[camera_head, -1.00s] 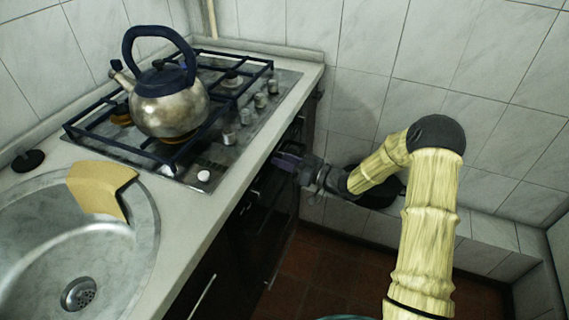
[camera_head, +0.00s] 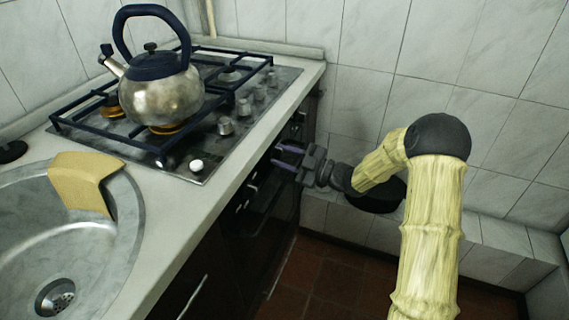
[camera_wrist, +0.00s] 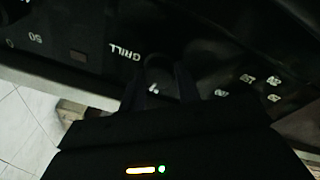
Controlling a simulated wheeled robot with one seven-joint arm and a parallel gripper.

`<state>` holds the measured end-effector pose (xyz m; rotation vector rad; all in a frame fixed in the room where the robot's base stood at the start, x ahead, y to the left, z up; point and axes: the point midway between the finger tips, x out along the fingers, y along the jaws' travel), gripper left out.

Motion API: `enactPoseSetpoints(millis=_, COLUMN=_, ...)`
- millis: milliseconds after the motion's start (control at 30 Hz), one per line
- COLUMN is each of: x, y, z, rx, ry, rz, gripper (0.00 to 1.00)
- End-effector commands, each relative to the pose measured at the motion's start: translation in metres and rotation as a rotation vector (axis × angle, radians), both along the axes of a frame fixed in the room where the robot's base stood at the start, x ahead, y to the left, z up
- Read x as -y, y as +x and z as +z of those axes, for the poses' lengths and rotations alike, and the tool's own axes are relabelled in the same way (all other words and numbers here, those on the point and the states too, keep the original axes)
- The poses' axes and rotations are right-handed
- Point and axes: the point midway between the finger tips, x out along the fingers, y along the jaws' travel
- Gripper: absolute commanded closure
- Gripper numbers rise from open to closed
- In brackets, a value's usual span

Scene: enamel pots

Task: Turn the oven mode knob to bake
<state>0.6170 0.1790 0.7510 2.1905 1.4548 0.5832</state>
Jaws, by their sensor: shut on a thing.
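The black oven front (camera_head: 268,180) stands below the counter edge in the head view. My gripper (camera_head: 279,157) reaches it from the right, with its fingers at the control panel. In the wrist view my gripper (camera_wrist: 158,90) is shut on a dark oven knob (camera_wrist: 158,66), one finger on each side. The white word GRILL shows on the panel just left of the knob. The marks 50 and 0 lie farther left, and small white marks lie to the right. The knob's pointer is too dark to read, and no bake label is legible.
A metal kettle (camera_head: 161,98) stands on the gas hob (camera_head: 252,95) above the oven. A sink (camera_head: 75,245) with a yellow cloth-like piece (camera_head: 82,182) on its rim is at the left. The tiled wall (camera_head: 350,125) is close behind my arm. The floor (camera_head: 325,275) is clear.

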Motion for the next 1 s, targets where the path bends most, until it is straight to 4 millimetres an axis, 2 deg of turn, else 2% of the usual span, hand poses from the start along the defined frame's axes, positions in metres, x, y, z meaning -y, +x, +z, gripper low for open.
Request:
enactPoseSetpoints(millis=333, x=0.0008, y=0.0021, z=0.0029, rx=0.162, ry=-0.051, rz=-0.005, gripper=0.90)
enactPoseSetpoints(millis=833, x=0.0003, y=0.0020, z=0.0048, rx=0.186, ry=-0.059, rz=-0.004, gripper=0.90)
enactPoseSetpoints(millis=867, x=0.0002, y=0.0020, z=0.0048, rx=0.186, ry=-0.059, rz=-0.004, gripper=0.64)
enactPoseSetpoints(millis=933, x=0.0002, y=0.0019, z=0.0046, rx=0.185, ry=-0.059, rz=-0.004, gripper=0.50)
enactPoseSetpoints(millis=1000, x=0.0001, y=0.0015, z=0.0037, rx=0.182, ry=-0.060, rz=-0.003, gripper=0.47)
